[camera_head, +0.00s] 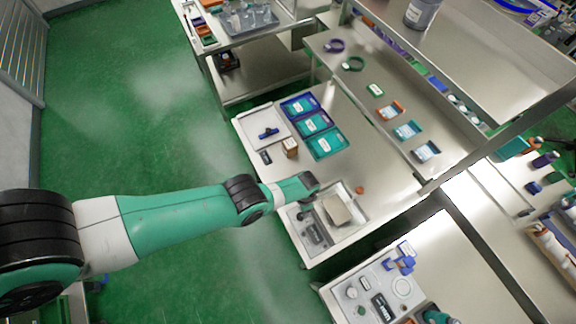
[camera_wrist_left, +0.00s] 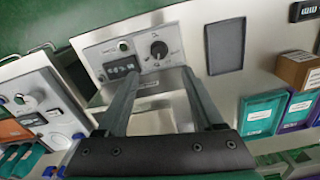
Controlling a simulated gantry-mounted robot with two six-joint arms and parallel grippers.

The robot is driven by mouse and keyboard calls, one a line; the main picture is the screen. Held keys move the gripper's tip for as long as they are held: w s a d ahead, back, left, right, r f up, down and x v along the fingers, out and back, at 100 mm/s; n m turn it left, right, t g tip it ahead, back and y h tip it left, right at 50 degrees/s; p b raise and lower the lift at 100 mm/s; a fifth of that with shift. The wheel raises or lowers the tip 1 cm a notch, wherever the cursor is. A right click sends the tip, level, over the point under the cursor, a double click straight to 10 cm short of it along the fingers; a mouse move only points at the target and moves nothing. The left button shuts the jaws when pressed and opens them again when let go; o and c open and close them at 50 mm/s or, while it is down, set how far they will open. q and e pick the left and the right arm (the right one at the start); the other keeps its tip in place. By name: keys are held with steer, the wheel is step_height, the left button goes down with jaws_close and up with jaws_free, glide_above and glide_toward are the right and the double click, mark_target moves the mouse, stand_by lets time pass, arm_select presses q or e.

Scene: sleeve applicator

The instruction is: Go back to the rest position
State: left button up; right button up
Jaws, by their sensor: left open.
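My left arm comes in from the left in the head view, and its wrist end (camera_head: 308,186) is above the sleeve applicator (camera_head: 345,236), a pale machine with a grey control panel and a beige block (camera_head: 336,209) on it. In the left wrist view my left gripper (camera_wrist_left: 158,76) is open, its two fingers apart with nothing held between them. The applicator's panel (camera_wrist_left: 105,52) with a dial and a dark display lies beyond the fingertips. My right gripper is not seen.
A second machine (camera_head: 372,296) stands nearer. A steel shelf (camera_head: 470,50) rises at right. Green floor (camera_head: 130,110) is clear at left.

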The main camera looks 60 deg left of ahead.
arm_select(q)
steer(key=shift+r, duration=0.2)
steer(key=shift+d, duration=0.1)
stand_by(0.4)
steer(key=w+d+r+t, duration=0.3)
steer(key=w+r+t, duration=0.7)
steer(key=w+r, duration=1.65)
step_height(320, 180, up, 24)
steer(key=d+f+t, duration=0.1)
steer(key=t, duration=0.5)
steer(key=s+r+t, duration=0.2)
steer(key=r, duration=0.5)
steer(key=s+r+t, duration=0.2)
steer(key=s+r, duration=0.1)
steer(key=r, duration=0.4)
steer(key=s+r+n+t+h, duration=0.1)
steer(key=s+r+t, duration=0.6)
steer(key=s+r, duration=1.1)
steer(key=s, duration=0.2)
steer(key=shift+s+d+r+n, duration=0.3)
steer(key=shift+s+r, duration=0.05)
steer(key=shift+r, duration=0.05)
